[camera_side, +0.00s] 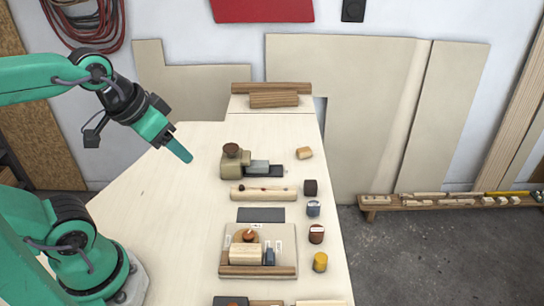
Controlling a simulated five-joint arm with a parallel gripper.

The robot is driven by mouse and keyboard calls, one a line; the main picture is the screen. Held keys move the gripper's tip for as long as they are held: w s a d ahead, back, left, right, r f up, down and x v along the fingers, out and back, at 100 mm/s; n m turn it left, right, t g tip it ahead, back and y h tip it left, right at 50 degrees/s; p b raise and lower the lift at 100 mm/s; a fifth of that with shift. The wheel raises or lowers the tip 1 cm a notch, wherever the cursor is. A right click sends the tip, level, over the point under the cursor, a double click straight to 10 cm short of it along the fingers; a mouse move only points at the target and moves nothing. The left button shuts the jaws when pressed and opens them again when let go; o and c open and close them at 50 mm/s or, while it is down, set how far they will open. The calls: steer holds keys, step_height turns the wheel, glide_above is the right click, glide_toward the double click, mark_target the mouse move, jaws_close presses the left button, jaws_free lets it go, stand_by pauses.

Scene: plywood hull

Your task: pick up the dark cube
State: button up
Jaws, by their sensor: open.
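A small dark cube (310,188) sits on the pale plywood table (160,190) near its right edge, just right of a long pale wooden bar. It stands upright and apart from the objects around it. My gripper (182,152) is in the air over the left part of the table, well to the left of the cube and higher in the picture. It points down and to the right. It is open, with nothing between its jaws.
A blue-grey piece (313,208), a dark red piece (316,234) and a yellow piece (320,262) line the right edge below the cube. A tan block (304,153) lies above it. A tan assembly (235,163) stands between gripper and cube. The table's left side is clear.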

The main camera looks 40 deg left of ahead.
steer(key=w+d+r+m+g, duration=0.1)
steer(key=w+r+m, duration=0.1)
steer(key=w, duration=0.6)
steer(key=m+g, duration=0.5)
steer(key=m, duration=0.2)
glide_above(311, 183)
steer(key=f, duration=1.8)
steer(key=shift+s+a+f, duration=0.1)
steer(key=shift+a, duration=0.1)
steer(key=shift+d+f, duration=0.1)
steer(key=shift+f, duration=0.15)
steer(key=shift+d+f, duration=0.15)
steer(key=shift+f, duration=3.75)
steer(key=c, duration=1.1)
steer(key=shift+o, duration=0.2)
